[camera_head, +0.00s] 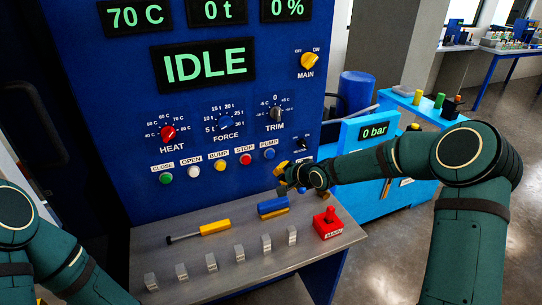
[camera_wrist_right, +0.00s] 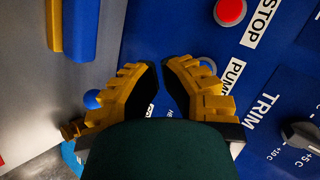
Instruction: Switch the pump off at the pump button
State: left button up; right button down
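The blue pump button (camera_head: 269,154) sits on the blue panel under the PUMP label, at the right end of a row of coloured buttons. In the right wrist view the button (camera_wrist_right: 207,63) is partly hidden behind a finger, near the PUMP label. My right gripper (camera_head: 283,172) is just below and to the right of the button in the head view. In the wrist view its yellow fingers (camera_wrist_right: 161,64) point at the panel, with a narrow gap between the tips and nothing held. I cannot tell if it touches the panel. My left arm shows at lower left; its gripper is out of view.
The red stop button (camera_head: 245,159) is just left of the pump button. A grey shelf (camera_head: 205,258) below holds a blue-and-yellow block (camera_head: 273,207), a yellow-handled tool (camera_head: 214,227), several grey blocks and a red box (camera_head: 327,223). A light-blue unit reads 0 bar (camera_head: 375,131).

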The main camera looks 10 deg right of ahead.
aim_at(270, 154)
jog(key=shift+w+a+p, duration=0.2)
jog(key=shift+w+p, duration=0.25)
jog(key=shift+w, duration=0.85)
jog(key=shift+w+a+p, duration=0.15)
jog(key=shift+w+p, duration=0.25)
jog(key=shift+w, duration=0.85)
jog(key=shift+w, duration=0.15)
jog(key=shift+w, duration=0.3)
jog(key=shift+w+a, duration=0.15)
jog(key=shift+w, duration=0.35)
jog(key=shift+s, duration=0.1)
dwell(0.4)
jog(key=shift+s, duration=0.85)
